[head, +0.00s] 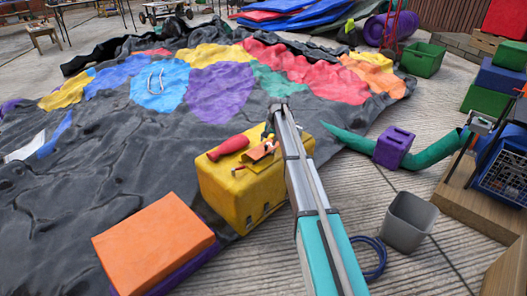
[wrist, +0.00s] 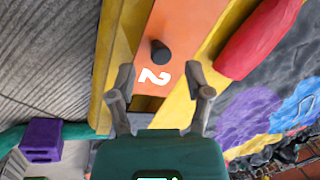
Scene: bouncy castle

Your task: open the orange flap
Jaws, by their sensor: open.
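The orange flap (head: 262,152) lies on top of the yellow box (head: 222,190), partly hidden by my arm. In the wrist view the orange flap (wrist: 180,28) carries a dark round knob (wrist: 160,52) and a white figure 2, between yellow strips of the box (wrist: 118,50). My gripper (wrist: 161,88) is open and empty, its fingers on either side of the flap's numbered end. The knob stands beyond the fingertips, not between them. In the head view my gripper (head: 268,136) is small and close above the flap; whether it touches cannot be told.
A red rounded object (head: 228,148) lies on the yellow box beside the flap. An orange block (head: 153,242) stands at the front left, and a grey bin (head: 408,221) and a purple block (head: 393,147) at the right. The deflated castle sheet (head: 110,135) spreads across the left.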

